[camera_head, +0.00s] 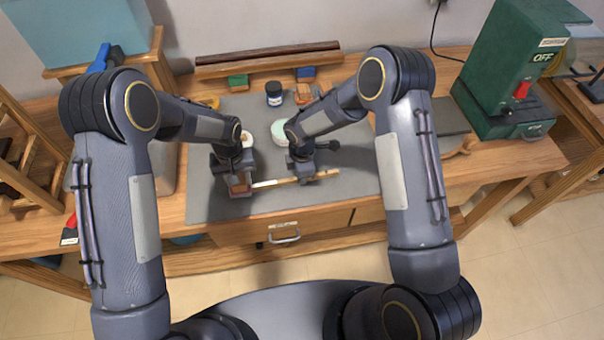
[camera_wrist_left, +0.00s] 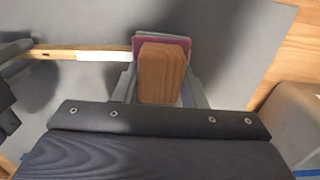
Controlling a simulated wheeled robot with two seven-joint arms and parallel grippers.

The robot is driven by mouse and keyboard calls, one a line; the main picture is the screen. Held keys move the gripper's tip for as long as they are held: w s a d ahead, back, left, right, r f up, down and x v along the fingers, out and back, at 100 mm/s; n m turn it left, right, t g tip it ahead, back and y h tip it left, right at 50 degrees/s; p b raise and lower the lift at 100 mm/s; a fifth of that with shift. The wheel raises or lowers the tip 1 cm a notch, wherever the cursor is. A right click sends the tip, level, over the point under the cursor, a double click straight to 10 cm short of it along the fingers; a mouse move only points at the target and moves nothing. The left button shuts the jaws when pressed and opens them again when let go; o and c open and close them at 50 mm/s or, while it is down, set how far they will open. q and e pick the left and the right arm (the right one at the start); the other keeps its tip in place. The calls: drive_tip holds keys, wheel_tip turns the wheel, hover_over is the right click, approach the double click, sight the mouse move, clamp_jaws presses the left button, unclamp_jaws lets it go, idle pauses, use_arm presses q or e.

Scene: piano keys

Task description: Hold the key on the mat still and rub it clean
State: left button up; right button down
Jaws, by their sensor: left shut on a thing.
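The piano key (camera_head: 272,183) lies on the grey mat (camera_head: 345,172), a thin wooden stick with a white left end. It also shows in the left wrist view, with its white part (camera_wrist_left: 103,56) reaching to the block. My left gripper (camera_head: 240,183) is shut on a wooden block (camera_wrist_left: 162,72) with a pinkish-red pad (camera_wrist_left: 160,40) at its far side. The block is at the key's white end; whether it presses on it is hidden. My right gripper (camera_head: 304,174) is down at the key's wooden part; its fingers are too small to read.
A dark jar (camera_head: 273,93), a pale green round dish (camera_head: 280,132) and small coloured blocks (camera_head: 238,83) stand toward the back of the mat. A green machine (camera_head: 515,75) stands at the right. The mat's front right is clear.

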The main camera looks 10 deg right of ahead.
use_arm(q)
drive_tip(key=shift+d, duration=0.7)
drive_tip(key=shift+a, duration=0.1)
drive_tip(key=shift+a+r, duration=0.1)
drive_tip(key=shift+a, duration=1.15)
drive_tip(key=shift+s+a, duration=0.15)
drive_tip(key=shift+a, duration=1.05)
drive_tip(key=shift+d, duration=2.55)
